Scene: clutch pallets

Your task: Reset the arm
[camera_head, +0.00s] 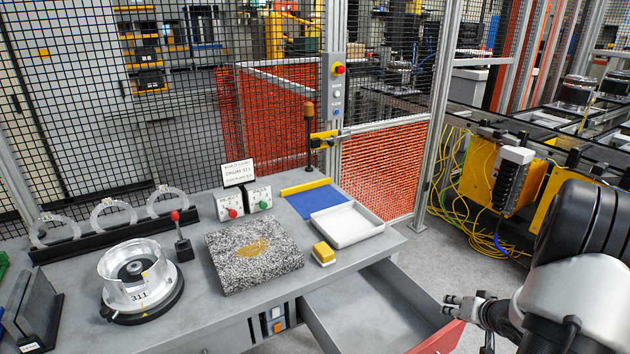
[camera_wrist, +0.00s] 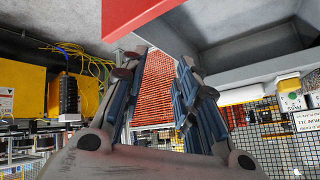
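My gripper (camera_head: 452,304) is at the lower right of the head view, at the end of my arm, beside the red front (camera_head: 440,338) of the open drawer. In the wrist view, my gripper's two fingers (camera_wrist: 160,68) stand apart with nothing between them. The red drawer front also shows at the top of the wrist view (camera_wrist: 135,12). From these frames I cannot tell whether the gripper touches the drawer front. The drawer (camera_head: 365,308) is pulled out from the grey workbench and looks empty inside.
The workbench (camera_head: 330,265) holds a metal drum (camera_head: 150,290), a speckled stone block (camera_head: 265,275), a white tray (camera_head: 362,236), a yellow-topped block (camera_head: 323,253), a blue mat (camera_head: 315,201) and a ring rack (camera_head: 125,232). Mesh fencing stands behind. Yellow cables (camera_head: 480,235) lie on the floor right.

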